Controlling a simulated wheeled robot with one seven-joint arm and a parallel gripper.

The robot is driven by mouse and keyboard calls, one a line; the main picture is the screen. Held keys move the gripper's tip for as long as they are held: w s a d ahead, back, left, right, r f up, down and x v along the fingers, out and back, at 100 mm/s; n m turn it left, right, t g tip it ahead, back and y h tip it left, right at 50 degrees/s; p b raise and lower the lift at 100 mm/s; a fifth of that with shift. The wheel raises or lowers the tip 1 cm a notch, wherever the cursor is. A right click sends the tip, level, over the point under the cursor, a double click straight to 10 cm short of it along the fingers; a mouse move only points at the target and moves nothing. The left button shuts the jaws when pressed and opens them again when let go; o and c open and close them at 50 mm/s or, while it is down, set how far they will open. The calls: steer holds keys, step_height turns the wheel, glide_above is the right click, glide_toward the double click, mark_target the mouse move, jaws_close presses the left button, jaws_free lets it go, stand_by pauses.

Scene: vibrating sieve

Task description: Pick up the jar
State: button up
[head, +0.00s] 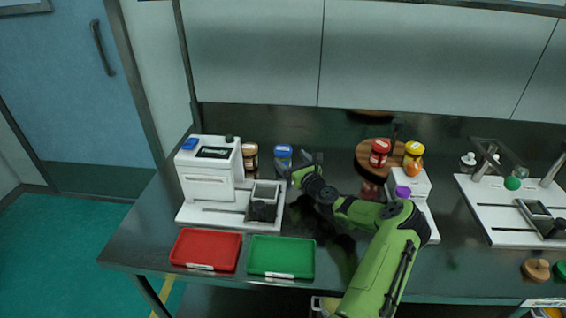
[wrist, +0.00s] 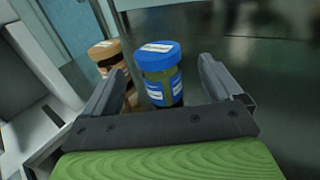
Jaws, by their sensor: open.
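A jar with a blue lid and blue label (head: 283,156) stands upright on the dark bench behind the white machine. It also shows in the wrist view (wrist: 160,75), ahead of my gripper and between the lines of its two fingers. A second jar with a tan lid (head: 250,157) stands just left of it, and shows in the wrist view (wrist: 108,62) partly behind the left finger. My gripper (head: 296,166) is open and empty, close to the blue-lidded jar. In the wrist view my gripper (wrist: 160,92) points at that jar; I cannot tell whether a finger touches it.
The white machine (head: 208,170) stands close on the left. A red tray (head: 206,249) and a green tray (head: 281,257) lie in front. A round wooden stand (head: 367,160) with red and yellow jars is to the right. The back wall is close behind the jars.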

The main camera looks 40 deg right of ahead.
mark_target(287, 157)
steer(key=b+x, duration=0.1)
steer(key=x, duration=0.3)
steer(key=shift+w+f, duration=0.15)
steer(key=shift+w, duration=0.1)
steer(key=shift+a, duration=0.1)
steer(key=c, duration=1.2)
